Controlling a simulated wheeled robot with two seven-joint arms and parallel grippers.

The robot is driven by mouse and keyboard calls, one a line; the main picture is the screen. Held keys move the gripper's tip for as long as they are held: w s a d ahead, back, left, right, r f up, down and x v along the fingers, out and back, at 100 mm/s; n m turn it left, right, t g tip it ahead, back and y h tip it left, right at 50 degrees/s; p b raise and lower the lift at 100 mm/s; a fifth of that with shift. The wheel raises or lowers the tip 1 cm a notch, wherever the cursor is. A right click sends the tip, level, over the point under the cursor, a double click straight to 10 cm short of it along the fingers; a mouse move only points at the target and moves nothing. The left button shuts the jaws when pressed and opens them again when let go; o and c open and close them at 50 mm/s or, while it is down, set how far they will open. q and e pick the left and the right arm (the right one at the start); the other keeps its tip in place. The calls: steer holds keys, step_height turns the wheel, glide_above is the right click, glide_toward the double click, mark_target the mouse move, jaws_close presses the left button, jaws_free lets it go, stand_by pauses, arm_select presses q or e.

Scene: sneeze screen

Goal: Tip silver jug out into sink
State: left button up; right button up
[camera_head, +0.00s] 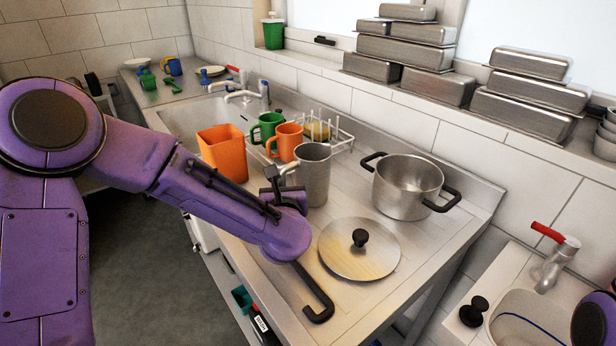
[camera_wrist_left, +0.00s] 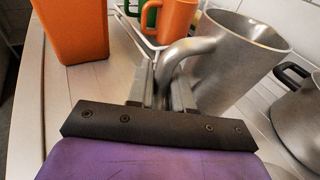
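The silver jug (camera_head: 313,175) stands upright on the metal counter, right of the orange bin. It also shows in the left wrist view (camera_wrist_left: 232,62), with its handle towards me. My left gripper (camera_head: 279,178) is at the handle, and its fingers (camera_wrist_left: 161,90) sit close on both sides of it, seemingly shut on it. The jug's inside is mostly hidden. The sink (camera_head: 185,118) is a metal basin set in the counter further back left, beyond the orange bin. My right gripper is not in view; only a purple piece of my right arm shows at the lower right.
Near the jug are an orange bin (camera_head: 221,153), a green mug (camera_head: 267,127), an orange mug (camera_head: 286,142) and a white rack (camera_head: 341,136). A pot (camera_head: 408,185) and a lid (camera_head: 359,252) lie to the right. A tap (camera_head: 243,95) stands behind the sink. A small basin (camera_head: 528,318) is at lower right.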

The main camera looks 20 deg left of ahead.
arm_select(q)
jaws_close()
steer(key=shift+r, duration=0.1)
steer(key=shift+w+r, duration=0.1)
steer(key=shift+r+p, duration=1.6)
steer(key=shift+r, duration=0.8)
steer(key=shift+f, duration=0.1)
